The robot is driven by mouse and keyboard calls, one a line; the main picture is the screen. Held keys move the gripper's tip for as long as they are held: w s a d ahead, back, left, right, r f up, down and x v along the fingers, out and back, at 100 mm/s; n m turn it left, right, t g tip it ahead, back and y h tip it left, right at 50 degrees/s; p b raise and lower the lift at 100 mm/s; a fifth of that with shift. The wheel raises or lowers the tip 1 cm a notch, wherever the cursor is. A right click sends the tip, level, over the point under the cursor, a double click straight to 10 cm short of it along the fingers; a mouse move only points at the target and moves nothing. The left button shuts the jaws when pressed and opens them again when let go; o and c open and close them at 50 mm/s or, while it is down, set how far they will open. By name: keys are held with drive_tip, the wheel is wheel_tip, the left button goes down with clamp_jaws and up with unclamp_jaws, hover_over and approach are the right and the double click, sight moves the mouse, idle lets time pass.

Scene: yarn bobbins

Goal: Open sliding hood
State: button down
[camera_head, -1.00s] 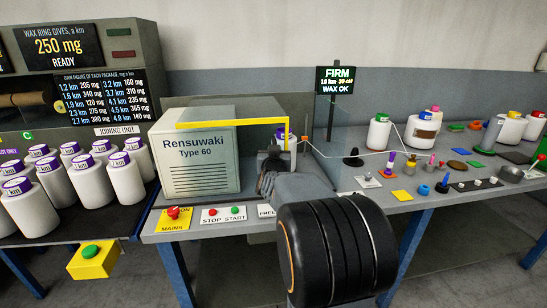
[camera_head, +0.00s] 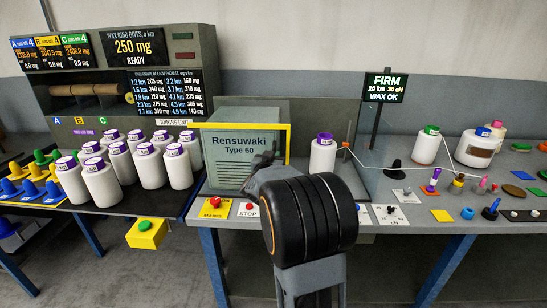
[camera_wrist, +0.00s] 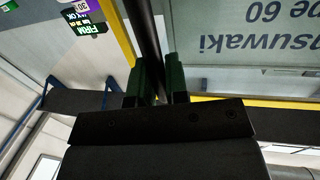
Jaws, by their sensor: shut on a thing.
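The sliding hood is a clear cover with a yellow edge (camera_head: 240,125). It sits over the grey-green housing marked "Rensuwaki Type 60" (camera_head: 243,162), and its yellow edge also shows in the wrist view (camera_wrist: 260,103). In the head view my own arm hides the fingertips and the handle.
Several white bobbins (camera_head: 150,167) stand on the left table. A red MAINS knob (camera_head: 214,202) and a STOP button (camera_head: 249,207) sit on the front edge. A post with a FIRM display (camera_head: 384,88) stands right of the machine. Small parts and bobbins crowd the right bench.

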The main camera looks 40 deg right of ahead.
drive_tip(key=c, duration=1.2)
unclamp_jaws()
drive_tip(key=shift+w, duration=0.1)
drive_tip(key=shift+o, duration=0.2)
drive_tip(key=v, duration=1.4)
